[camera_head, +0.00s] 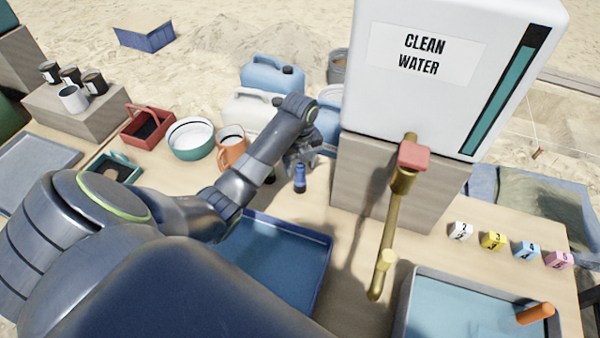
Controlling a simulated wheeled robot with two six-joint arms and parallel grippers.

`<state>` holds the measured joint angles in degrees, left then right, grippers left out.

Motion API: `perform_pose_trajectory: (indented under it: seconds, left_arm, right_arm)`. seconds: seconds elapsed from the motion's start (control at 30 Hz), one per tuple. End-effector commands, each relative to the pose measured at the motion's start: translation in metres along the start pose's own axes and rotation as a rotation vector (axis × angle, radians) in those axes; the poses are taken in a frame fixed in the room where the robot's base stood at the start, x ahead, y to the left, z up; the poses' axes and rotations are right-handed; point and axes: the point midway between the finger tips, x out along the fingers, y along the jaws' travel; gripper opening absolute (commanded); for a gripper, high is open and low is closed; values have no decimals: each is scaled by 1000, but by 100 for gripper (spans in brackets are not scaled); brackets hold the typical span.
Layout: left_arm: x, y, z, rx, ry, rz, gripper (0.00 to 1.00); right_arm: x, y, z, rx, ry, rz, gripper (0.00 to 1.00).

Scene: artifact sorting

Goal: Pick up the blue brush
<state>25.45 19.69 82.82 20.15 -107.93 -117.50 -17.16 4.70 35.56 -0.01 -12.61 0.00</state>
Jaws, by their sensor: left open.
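The blue brush (300,180) shows as a short, dark-tipped blue shape on the wooden table, behind the blue tray and left of the water dispenser's stand. My left gripper (296,164) reaches over from the left and is open right at the brush. The arm and gripper hide part of the brush, and I cannot tell whether the fingers touch it. My right gripper is not in view.
A blue water-filled tray (328,262) lies in front of the brush. The dispenser (440,110) with its brass tap (392,215) stands to the right. An orange jug (231,146), a bowl (190,155) and jerrycans (270,78) stand left and behind.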

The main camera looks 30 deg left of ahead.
Motion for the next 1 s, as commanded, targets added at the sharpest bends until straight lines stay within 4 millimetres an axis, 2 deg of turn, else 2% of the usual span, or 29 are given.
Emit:
perform_pose_trajectory:
  seconds: [0.1,0.37,0.73,1.0]
  left_arm:
    - [11,0,-1,0,1,1,52]
    - [13,0,0,0,0,0,50]
    - [12,0,0,0,-1,0,2]
    - [12,0,0,0,-1,-1,0]
  right_arm:
    - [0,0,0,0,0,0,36]
    - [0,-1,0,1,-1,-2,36]
    - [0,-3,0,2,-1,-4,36]
    - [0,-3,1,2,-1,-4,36]
